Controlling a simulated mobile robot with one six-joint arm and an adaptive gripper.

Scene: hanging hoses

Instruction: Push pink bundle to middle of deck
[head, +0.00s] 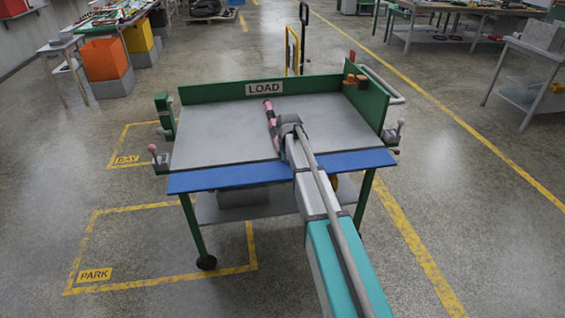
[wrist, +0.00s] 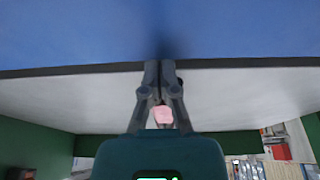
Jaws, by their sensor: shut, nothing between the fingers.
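The pink bundle (head: 269,110) lies on the grey deck (head: 215,130) of the cart, near the back green wall and pointing toward me. Its near end is partly hidden by my gripper and wrist. My gripper (head: 278,146) is over the deck on the near side of the bundle. In the wrist view my gripper (wrist: 160,66) has its fingers together with nothing held. A pink patch of the bundle (wrist: 162,114) shows behind the finger linkages there. I cannot tell whether the fingers touch the bundle.
A green wall marked LOAD (head: 215,92) closes the back, and another green wall (head: 368,104) the right side. A blue strip (head: 230,177) edges the front. Small brown blocks (head: 355,77) sit at the back right corner. The deck's left part is clear.

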